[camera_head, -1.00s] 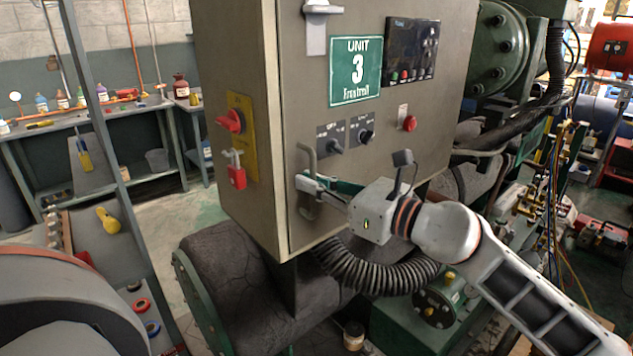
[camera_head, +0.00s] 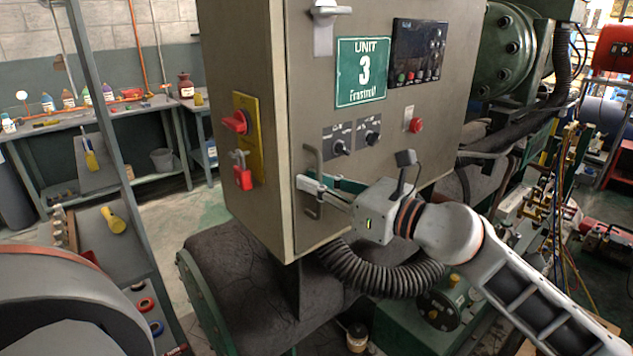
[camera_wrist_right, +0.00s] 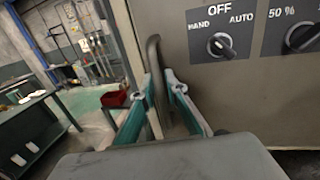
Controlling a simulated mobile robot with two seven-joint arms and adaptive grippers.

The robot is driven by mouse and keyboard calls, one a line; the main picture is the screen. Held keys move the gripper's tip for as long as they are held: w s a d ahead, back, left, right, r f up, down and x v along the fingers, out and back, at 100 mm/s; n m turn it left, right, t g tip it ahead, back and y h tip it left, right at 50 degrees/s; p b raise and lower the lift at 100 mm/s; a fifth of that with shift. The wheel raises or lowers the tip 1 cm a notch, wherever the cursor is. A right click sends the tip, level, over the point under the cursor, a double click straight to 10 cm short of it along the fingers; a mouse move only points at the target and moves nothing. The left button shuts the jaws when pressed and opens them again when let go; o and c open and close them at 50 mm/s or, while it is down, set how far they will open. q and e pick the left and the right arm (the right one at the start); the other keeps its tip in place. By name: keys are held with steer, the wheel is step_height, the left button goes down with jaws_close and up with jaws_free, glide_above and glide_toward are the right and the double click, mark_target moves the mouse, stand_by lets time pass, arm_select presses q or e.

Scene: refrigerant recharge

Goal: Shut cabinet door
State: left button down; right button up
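The grey cabinet door (camera_head: 375,115) carries a "UNIT 3" sign, knobs and a display. It looks flush or nearly flush with the cabinet body (camera_head: 226,90); a small gap cannot be ruled out. A bent vertical handle (camera_head: 307,160) sits near the door's left edge and also shows in the right wrist view (camera_wrist_right: 153,50). My right gripper (camera_head: 318,186) is at the handle, with its fingers on either side. In the right wrist view its fingertips (camera_wrist_right: 161,82) stand apart with the handle between them; firm contact is not visible. My left gripper is out of view.
A red switch (camera_head: 236,122) and red padlock (camera_head: 242,177) stick out of the cabinet's left side. A black ribbed hose (camera_head: 375,278) runs below the door. A bench (camera_head: 100,122) with bottles stands at the back left. Open floor (camera_head: 205,212) lies left of the cabinet.

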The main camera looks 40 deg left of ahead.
steer(key=shift+f, duration=0.15)
steer(key=d, duration=1.2)
steer(key=shift+s, duration=0.3)
